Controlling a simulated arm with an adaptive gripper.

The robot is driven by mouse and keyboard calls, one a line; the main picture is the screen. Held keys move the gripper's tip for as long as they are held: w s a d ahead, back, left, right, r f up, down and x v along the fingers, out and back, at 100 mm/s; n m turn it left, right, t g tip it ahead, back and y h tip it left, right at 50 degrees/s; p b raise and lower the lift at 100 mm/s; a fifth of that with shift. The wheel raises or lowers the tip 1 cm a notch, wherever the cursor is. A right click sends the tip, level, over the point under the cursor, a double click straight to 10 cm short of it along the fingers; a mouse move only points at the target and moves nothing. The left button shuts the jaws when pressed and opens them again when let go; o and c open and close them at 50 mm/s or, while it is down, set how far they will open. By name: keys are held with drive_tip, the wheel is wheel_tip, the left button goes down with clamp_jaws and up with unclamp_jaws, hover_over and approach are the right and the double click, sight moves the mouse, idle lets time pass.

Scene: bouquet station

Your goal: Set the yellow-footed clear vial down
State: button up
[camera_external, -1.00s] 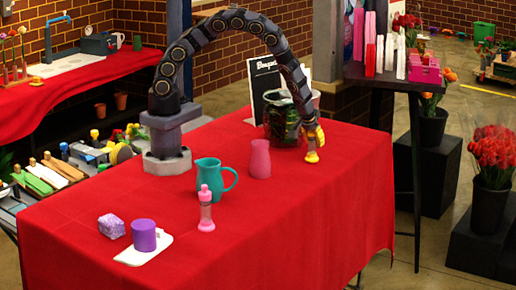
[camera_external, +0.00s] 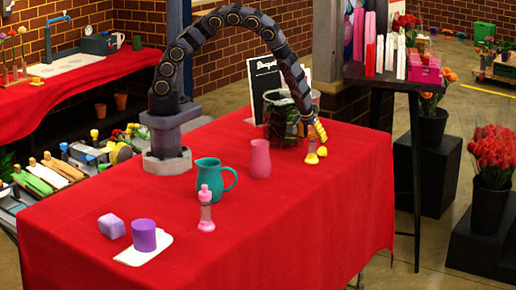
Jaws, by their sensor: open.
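The yellow-footed clear vial (camera_external: 311,157) stands on the red tablecloth near the table's far right side, in front of the glass jar. Its yellow foot rests on the cloth; its clear body is small and partly hidden by my gripper. My gripper (camera_external: 319,138) hangs at the end of my arched dark arm, over and close beside the vial's top. It is open. A small yellow part shows just right of the vial; I cannot tell whether it is a fingertip or part of the vial. Whether the fingers still touch the vial cannot be told.
A glass jar with dark green contents (camera_external: 284,118) stands close behind the vial. A pink vase (camera_external: 260,158), teal jug (camera_external: 208,178) and pink-footed vial (camera_external: 206,212) stand left of it. A purple cylinder (camera_external: 144,235) and lavender block (camera_external: 111,226) are front left. The right front cloth is clear.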

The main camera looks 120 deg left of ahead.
drive_tip(key=v, duration=0.9)
drive_tip(key=shift+d+r, duration=0.2)
drive_tip(key=s+d+r+m+h, duration=0.1)
drive_tip(key=s+d+r+m, duration=0.6)
drive_tip(key=s+d+r, duration=0.35)
drive_tip(key=s+d+r+m+g+h, duration=0.2)
drive_tip(key=s+d+r+m+h, duration=0.1)
drive_tip(key=s+d+m, duration=0.6)
drive_tip(key=s+d+r, duration=0.1)
drive_tip(key=s+d, duration=0.3)
drive_tip(key=d, duration=0.2)
drive_tip(key=shift+s+r+m+h, duration=0.15)
drive_tip(key=shift+s+m+h, duration=0.15)
